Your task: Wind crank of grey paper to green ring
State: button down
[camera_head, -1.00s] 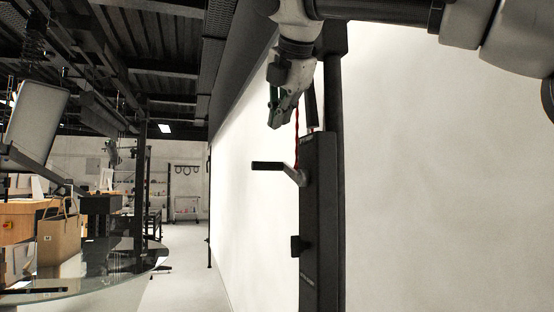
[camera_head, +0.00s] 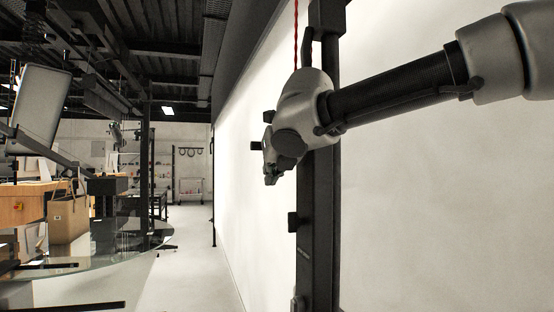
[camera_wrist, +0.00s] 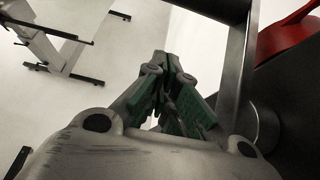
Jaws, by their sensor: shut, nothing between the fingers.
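My gripper (camera_head: 270,178) is shut and empty in front of the dark post (camera_head: 315,215) in the head view. It hides most of the crank; only the black handle end (camera_head: 256,146) shows to its left. In the wrist view my gripper (camera_wrist: 170,60) has its green-padded fingers together, with a grey bar and dark cross piece (camera_wrist: 238,65), probably the crank, just to the right. I cannot tell whether they touch. The pale grey paper (camera_head: 440,210) hangs on both sides of the post. No green ring can be made out.
A red cord (camera_head: 296,35) hangs by the post. A red part (camera_wrist: 295,35) sits at the wrist view's upper right. The floor aisle (camera_head: 195,250) is clear.

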jog(key=r, duration=0.2)
jog(key=w+r, duration=0.1)
jog(key=shift+w+a+r, duration=0.1)
jog(key=shift+a+r, duration=0.1)
jog(key=shift+r, duration=0.15)
jog(key=shift+r, duration=0.1)
jog(key=shift+r, duration=0.8)
